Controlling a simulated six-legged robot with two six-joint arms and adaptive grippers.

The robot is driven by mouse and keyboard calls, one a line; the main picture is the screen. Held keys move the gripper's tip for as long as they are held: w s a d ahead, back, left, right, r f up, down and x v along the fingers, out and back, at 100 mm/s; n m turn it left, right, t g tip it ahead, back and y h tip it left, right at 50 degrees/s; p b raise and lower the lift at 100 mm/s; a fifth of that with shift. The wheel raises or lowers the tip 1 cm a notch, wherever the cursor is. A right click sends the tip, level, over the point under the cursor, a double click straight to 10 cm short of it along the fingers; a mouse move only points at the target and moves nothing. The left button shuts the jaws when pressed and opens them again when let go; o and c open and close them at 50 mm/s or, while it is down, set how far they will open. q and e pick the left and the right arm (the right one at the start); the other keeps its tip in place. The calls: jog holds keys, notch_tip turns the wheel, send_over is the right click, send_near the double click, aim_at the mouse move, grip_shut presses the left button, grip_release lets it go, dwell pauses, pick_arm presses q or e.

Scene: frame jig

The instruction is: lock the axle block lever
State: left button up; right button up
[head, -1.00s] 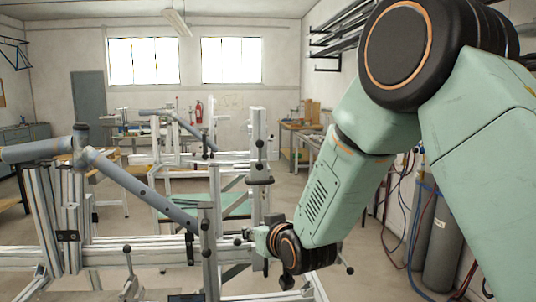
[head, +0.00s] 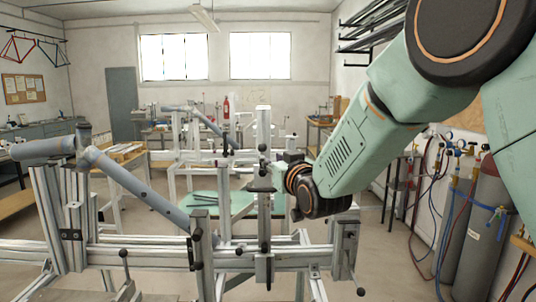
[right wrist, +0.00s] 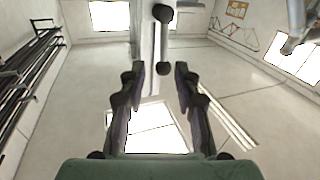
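A light metal upright post (head: 263,125) stands on the jig. A dark block (head: 262,184) is clamped partway up it, and a small black-knobbed lever (head: 262,148) shows above the block. In the right wrist view, a lever with a black ball knob (right wrist: 163,14) runs along the post to a second dark knob (right wrist: 163,70). My right gripper (right wrist: 160,74) is open, with its fingertips either side of that lower knob; contact cannot be told. In the head view my right wrist hides most of this gripper, just right of the post. My left gripper is out of view.
The jig's long horizontal rail (head: 140,255) crosses the front, with more knobbed handles on it. A grey tube frame (head: 140,187) is mounted at the left. A green-topped table (head: 205,203) is behind. Gas cylinders (head: 480,220) with hoses stand at the right.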

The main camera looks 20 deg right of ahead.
aim_at(263, 153)
jog(key=w+p, duration=0.1)
jog(key=w, duration=0.5)
jog(key=shift+w+a+f+p, duration=0.15)
jog(key=shift+w+a+p, duration=0.05)
jog(key=shift+w+p, duration=0.2)
jog(key=shift+w+a, duration=0.2)
jog(key=shift+a, duration=0.45)
jog(key=shift+s+d+r, duration=0.2)
jog(key=shift+s+d, duration=0.05)
jog(key=shift+d, duration=0.2)
jog(key=shift+c, duration=0.4)
jog(key=shift+d, duration=0.2)
jog(key=shift+c, duration=1.4)
jog(key=shift+w+a, duration=0.15)
jog(key=shift+a, duration=0.25)
grip_shut()
jog(key=shift+d, duration=0.25)
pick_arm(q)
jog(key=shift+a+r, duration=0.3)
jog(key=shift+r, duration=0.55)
pick_arm(e)
jog(key=shift+a, duration=0.1)
jog(key=shift+r, duration=0.1)
